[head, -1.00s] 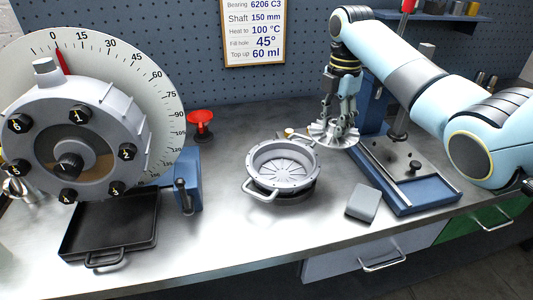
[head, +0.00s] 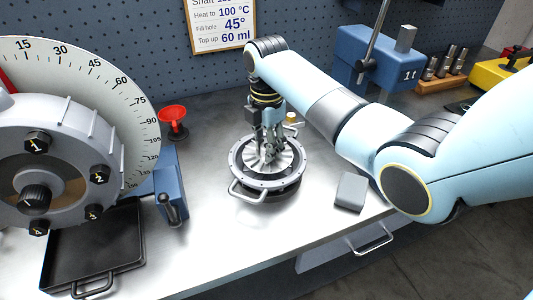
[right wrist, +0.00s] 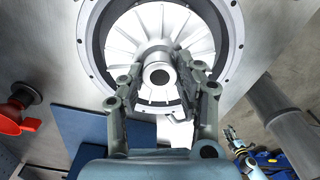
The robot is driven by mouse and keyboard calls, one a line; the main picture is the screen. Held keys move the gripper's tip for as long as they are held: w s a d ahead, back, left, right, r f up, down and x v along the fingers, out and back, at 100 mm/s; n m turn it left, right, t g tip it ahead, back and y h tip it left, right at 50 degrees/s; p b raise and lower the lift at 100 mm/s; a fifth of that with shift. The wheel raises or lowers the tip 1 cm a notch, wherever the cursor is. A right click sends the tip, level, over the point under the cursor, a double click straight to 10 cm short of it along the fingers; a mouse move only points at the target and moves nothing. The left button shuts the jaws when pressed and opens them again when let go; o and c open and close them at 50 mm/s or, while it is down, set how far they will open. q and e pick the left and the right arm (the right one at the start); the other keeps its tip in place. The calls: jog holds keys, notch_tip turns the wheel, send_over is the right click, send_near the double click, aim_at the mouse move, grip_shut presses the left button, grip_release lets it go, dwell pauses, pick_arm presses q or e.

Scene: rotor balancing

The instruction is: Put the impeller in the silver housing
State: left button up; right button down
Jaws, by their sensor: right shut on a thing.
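The silver housing (head: 243,187) is a round flanged bowl with a side handle, standing on the bench in the middle of the head view. The impeller (head: 288,160) is a pale bladed wheel with a central hub. My right gripper (head: 268,155) is shut on the impeller's hub and is over the housing. In the right wrist view the impeller (right wrist: 187,30) shows inside the ring of the housing (right wrist: 234,40), with the fingers (right wrist: 160,85) on both sides of the hub. I cannot tell whether the impeller rests on the housing floor.
A grey block (head: 351,192) lies right of the housing. A red funnel-like piece (head: 172,120) and a blue block (head: 170,190) stand to the left, by a large dial (head: 125,110). A black tray (head: 90,250) is at the front left. A blue 1t press (head: 385,70) stands at the back.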

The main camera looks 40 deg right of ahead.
notch_tip(320, 180, down, 4)
jog(key=shift+r, duration=0.2)
jog(key=shift+f, duration=0.35)
jog(key=c, duration=0.9)
grip_release()
pick_arm(q)
jog(key=shift+s+a, duration=0.1)
jog(key=shift+s, duration=0.15)
